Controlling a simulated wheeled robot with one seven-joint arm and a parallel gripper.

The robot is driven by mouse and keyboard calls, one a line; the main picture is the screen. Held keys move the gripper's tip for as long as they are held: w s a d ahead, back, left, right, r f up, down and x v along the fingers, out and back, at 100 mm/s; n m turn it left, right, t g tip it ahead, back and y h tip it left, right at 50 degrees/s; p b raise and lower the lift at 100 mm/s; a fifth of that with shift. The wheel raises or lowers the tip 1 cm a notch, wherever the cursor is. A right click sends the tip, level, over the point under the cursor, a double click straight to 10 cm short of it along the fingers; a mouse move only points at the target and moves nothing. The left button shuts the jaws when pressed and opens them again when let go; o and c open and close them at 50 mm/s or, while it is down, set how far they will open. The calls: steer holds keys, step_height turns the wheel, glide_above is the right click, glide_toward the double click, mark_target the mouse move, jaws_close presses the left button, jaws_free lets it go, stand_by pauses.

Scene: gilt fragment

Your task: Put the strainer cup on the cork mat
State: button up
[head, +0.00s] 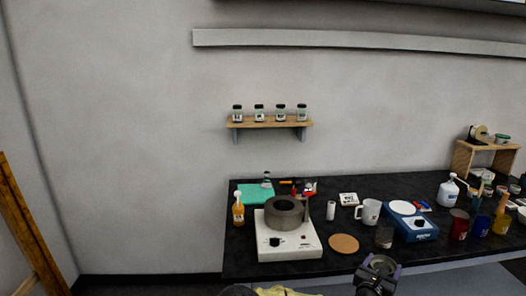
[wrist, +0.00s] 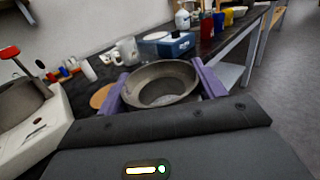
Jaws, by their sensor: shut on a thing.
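The cork mat (head: 344,243) is a flat tan disc near the table's front edge, bare on top, left of and beyond my gripper. In the wrist view the mat (wrist: 99,97) shows left of the cup, partly hidden by a finger.
A white heating device (head: 287,245) with a dark ring stands left of the mat. Bottles and red and yellow cups crowd the right side of the black table.

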steer(key=s+a+f+n+t+y+p, duration=0.1)
steer(key=s+a+f+n+y, duration=0.1)
steer(key=a, duration=0.5)
steer(key=s+a+f+n+t+y+p, duration=0.1)
steer(key=s+a+f+n+y, duration=0.2)
steer(key=a+f+y, duration=0.2)
steer(key=s+a+f+n+t+y+p, duration=0.2)
steer(key=a+f+y, duration=0.2)
steer(key=a, duration=0.5)
steer(key=shift+s+a+f+n, duration=0.25)
steer(key=shift+f+n, duration=0.15)
steer(key=shift+f, duration=0.5)
steer(key=shift+d, duration=0.1)
